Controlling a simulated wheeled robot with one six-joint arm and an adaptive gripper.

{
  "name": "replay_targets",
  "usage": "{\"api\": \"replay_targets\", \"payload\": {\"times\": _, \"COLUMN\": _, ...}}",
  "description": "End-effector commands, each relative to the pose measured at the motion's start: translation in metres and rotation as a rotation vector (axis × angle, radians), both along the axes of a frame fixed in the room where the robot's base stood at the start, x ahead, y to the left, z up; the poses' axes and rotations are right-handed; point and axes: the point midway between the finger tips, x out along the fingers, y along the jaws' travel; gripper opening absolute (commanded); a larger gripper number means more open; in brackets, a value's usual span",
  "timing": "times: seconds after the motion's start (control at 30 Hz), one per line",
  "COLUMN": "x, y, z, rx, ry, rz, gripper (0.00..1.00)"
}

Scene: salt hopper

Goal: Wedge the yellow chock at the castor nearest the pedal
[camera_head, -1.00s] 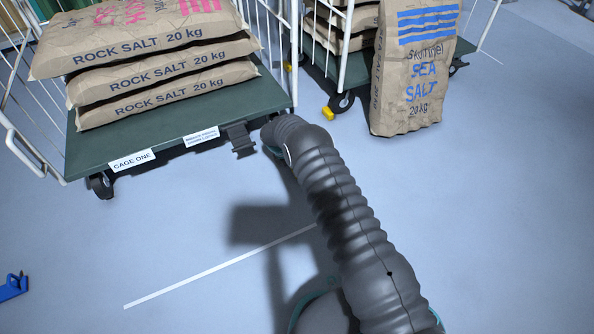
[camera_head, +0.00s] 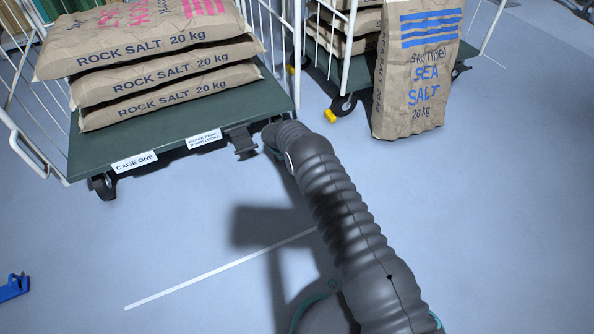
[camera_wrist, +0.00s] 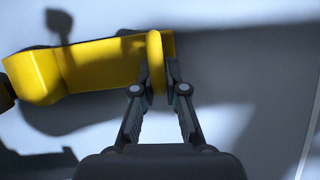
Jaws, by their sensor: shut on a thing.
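The yellow chock (camera_wrist: 95,66) lies across the upper left of the wrist view. My gripper (camera_wrist: 160,82) is shut on its upright yellow grip near the right end. The chock's left end is close to a dark rounded thing at the left picture edge, perhaps a castor; I cannot tell whether they touch. In the head view the dark pedal (camera_head: 242,142) sticks out at the front right of the cage base (camera_head: 190,146) marked CAGE ONE. My arm reaches just right of it and hides the castor there, my gripper and the held chock.
Salt sacks (camera_head: 165,77) lie stacked on the cage. Its front left castor (camera_head: 103,186) is visible. Behind, a second cage has a castor (camera_head: 343,104) with another yellow block (camera_head: 330,116) beside it. A sea salt sack (camera_head: 412,75) stands right.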

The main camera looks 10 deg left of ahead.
Motion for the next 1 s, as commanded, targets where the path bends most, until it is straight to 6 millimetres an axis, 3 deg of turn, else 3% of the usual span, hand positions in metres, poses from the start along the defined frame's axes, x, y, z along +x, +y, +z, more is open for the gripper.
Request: {"api": "replay_targets", "payload": {"times": 1.0, "x": 0.014, "y": 0.010, "z": -0.004, "rx": 0.001, "ry": -0.002, "rz": 0.001, "gripper": 0.00}}
